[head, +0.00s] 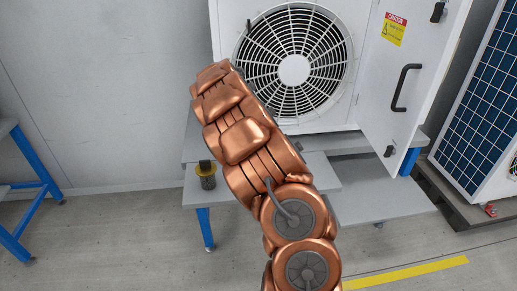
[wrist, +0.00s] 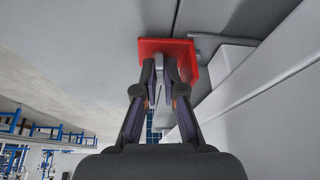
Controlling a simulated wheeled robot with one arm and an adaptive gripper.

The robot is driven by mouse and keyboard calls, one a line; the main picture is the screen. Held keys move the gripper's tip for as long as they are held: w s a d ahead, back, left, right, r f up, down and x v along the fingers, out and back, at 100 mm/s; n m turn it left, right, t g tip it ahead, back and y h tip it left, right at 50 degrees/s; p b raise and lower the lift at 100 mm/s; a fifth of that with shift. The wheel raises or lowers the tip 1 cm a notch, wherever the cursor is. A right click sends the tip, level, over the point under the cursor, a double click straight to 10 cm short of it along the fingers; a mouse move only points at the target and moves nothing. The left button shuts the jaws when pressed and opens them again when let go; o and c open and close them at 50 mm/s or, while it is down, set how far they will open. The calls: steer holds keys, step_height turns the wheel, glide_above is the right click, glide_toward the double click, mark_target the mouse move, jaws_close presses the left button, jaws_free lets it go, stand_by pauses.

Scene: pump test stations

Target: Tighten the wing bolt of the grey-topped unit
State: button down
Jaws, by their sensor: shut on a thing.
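In the wrist view my gripper (wrist: 160,68) is shut, with its fingertips in front of a red square block (wrist: 182,50). A small grey piece between the fingertips, partly hidden by them, looks like the wing bolt (wrist: 159,75). A grey bar (wrist: 205,37) runs off to the right beside the red block. In the head view my copper arm hides my gripper and what it holds. I cannot make out the grey top of the unit in the head view.
A large white fan cabinet (head: 230,15) with an open door (head: 400,85) stands behind. A solar panel (head: 485,95) is at right.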

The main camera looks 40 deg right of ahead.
steer(key=c, duration=1.3)
jaws_free()
steer(key=v, duration=1.2)
